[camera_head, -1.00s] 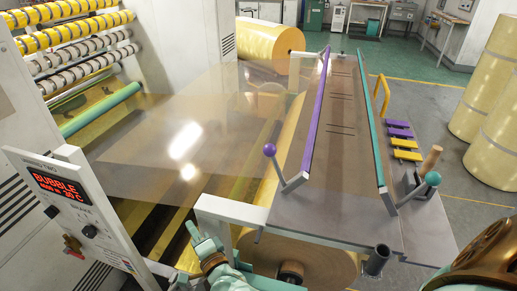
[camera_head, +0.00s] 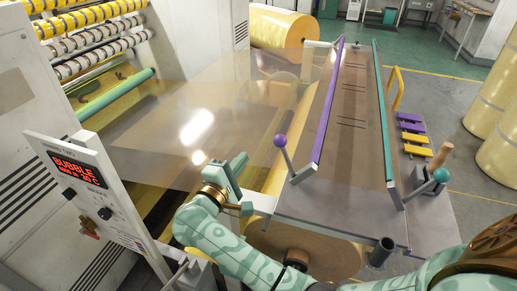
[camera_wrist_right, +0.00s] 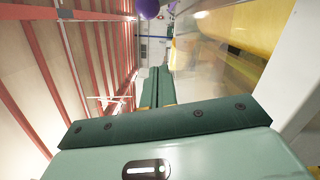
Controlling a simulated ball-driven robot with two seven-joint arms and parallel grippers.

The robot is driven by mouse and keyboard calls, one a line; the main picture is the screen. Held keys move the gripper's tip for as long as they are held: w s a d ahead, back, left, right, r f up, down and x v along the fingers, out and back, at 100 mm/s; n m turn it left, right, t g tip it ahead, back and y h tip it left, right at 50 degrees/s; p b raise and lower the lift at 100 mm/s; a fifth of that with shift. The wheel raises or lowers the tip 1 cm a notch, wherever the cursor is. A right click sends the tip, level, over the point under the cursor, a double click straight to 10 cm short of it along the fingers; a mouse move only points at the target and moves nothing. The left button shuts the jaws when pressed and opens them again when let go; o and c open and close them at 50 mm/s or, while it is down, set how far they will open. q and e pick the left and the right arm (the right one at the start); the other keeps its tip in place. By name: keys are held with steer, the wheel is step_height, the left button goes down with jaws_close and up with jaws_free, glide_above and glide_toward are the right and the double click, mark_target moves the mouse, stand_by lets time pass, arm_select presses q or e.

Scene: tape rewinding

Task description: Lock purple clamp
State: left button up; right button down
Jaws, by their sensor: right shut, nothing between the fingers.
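The purple clamp (camera_head: 329,100) is a long purple bar lying along the left side of the table. Its lever at the near end stands up, leaning left, with a purple ball knob (camera_head: 280,141) on top. My right gripper (camera_head: 236,165) is shut and empty, left of the knob and apart from it. In the right wrist view the shut fingers (camera_wrist_right: 158,88) point ahead, and the purple ball (camera_wrist_right: 149,9) shows at the top edge beyond them. My left gripper is not in view.
A teal clamp (camera_head: 382,120) with a teal ball lever (camera_head: 441,175) runs along the table's right side. Clear film (camera_head: 170,110) stretches left to the rollers. A control panel (camera_head: 85,185) stands at left. A metal cup (camera_head: 381,253) sits at the table's near edge.

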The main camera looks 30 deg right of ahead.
steer(key=w+d+r+p, duration=0.1)
steer(key=d+p, duration=0.2)
steer(key=d, duration=0.6)
steer(key=shift+w+r, duration=0.2)
